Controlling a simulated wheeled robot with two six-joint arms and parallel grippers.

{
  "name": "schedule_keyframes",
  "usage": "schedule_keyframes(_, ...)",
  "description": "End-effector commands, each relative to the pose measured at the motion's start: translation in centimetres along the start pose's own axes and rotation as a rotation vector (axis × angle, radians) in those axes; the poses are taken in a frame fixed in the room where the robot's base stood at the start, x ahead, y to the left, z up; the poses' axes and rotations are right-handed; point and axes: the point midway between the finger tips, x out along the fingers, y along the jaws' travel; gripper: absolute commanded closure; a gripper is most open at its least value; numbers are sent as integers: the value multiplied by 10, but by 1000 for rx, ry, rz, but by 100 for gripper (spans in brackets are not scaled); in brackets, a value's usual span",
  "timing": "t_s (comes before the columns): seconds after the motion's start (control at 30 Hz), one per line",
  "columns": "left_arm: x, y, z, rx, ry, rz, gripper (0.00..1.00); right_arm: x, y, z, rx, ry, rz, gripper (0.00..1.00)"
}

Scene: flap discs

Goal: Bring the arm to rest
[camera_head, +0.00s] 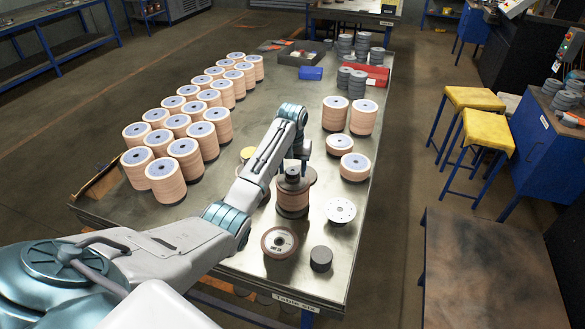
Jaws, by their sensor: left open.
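My left arm reaches in from the lower left and bends down over the metal table (240,130). My left gripper (292,172) is open, at the top of a stack of brown flap discs (292,202) near the table's front part. Its fingers are small and dark here, and I cannot tell whether they touch the stack. Many tall stacks of tan discs with blue-grey tops (165,180) stand in rows on the left half. My right gripper is not in view.
Near the stack lie a brown disc (279,242), a black cylinder (321,259) and a white perforated disc (340,211). Shorter stacks (355,166) stand at the right edge. A red tray (368,77) and a blue box (311,73) sit at the back. Yellow stools (487,132) stand right.

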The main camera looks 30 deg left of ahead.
Motion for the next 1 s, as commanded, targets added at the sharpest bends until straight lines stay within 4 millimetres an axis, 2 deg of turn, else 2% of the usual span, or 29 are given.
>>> schedule_keyframes(0.27,-1,0,1,2,0,0,47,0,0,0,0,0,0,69)
schedule_keyframes(0.4,-1,0,1,2,0,0,75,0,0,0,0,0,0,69)
schedule_keyframes(0.43,-1,0,1,2,0,0,77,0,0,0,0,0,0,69)
schedule_keyframes(0.57,-1,0,1,16,0,0,77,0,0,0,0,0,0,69)
schedule_keyframes(0.67,-1,0,1,99,0,0,77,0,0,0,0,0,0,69)
schedule_keyframes(1.0,0,0,1,564,0,0,77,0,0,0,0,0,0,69)
